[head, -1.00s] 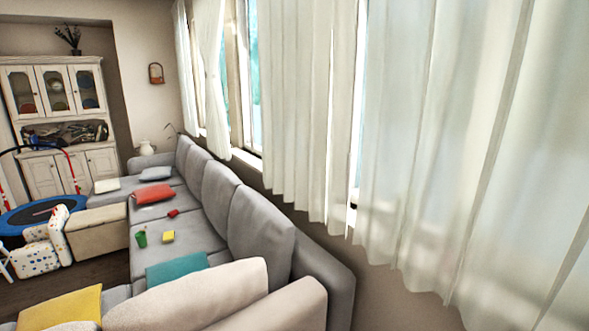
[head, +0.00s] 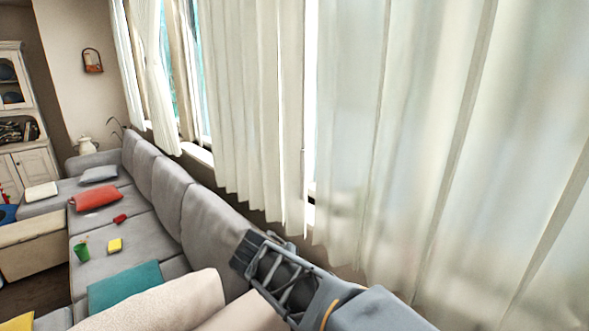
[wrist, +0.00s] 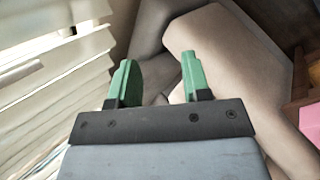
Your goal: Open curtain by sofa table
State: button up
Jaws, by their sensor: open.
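Long white curtains hang along the window wall in the head view. The nearest curtain (head: 425,140) fills the right side, with a middle curtain (head: 250,110) left of it and a bright narrow gap between them. A far curtain (head: 150,85) hangs bunched at the upper left. My gripper (wrist: 157,68) is open and empty, with two green fingers apart. In the wrist view, pale folds that look like curtain or blinds (wrist: 50,70) lie left of the fingers, not between them. My arm reaches in from the lower right in the head view. No sofa table is clear.
A long grey sofa (head: 180,195) runs beside the windows, close to my arm. A white cabinet (head: 30,165) stands far left. The wrist view shows brown wood (wrist: 302,85) at right.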

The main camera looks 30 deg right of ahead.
jog(key=w+d+r+n+t+h, duration=0.1)
jog(key=w+d+r+n+h, duration=0.3)
jog(key=w+r+n, duration=0.15)
jog(key=n+t+h, duration=0.4)
jog(key=n+h, duration=0.1)
jog(key=n, duration=0.4)
send_near(301, 173)
jog(key=p+x, duration=0.3)
jog(key=x, duration=0.7)
jog(key=shift+w+d, duration=0.1)
jog(key=shift+d, duration=0.3)
jog(key=shift+p+x, duration=0.4)
jog(key=shift+x, duration=0.5)
grip_shut()
